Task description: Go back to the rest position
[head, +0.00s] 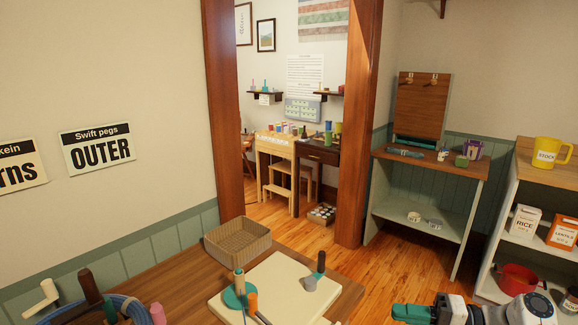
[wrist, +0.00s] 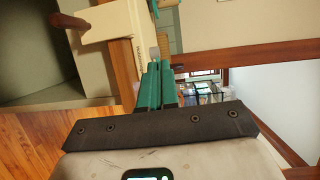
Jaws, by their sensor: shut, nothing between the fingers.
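My gripper (head: 398,310) shows at the bottom right of the head view, with teal fingers pointing left. In the wrist view my gripper (wrist: 158,66) has its two teal fingers together, with nothing between them. It is held in the air, to the right of the wooden table (head: 175,277) and clear of the things on it. Most of my arm is out of the head view.
On the table stand a wicker basket (head: 238,238) and a cream board (head: 285,283) with pegs. A desk with a shelf (head: 428,165) stands beyond. A shelf unit (head: 545,168) with a yellow mug (head: 551,151) is at right. Floor (head: 422,268) between is clear.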

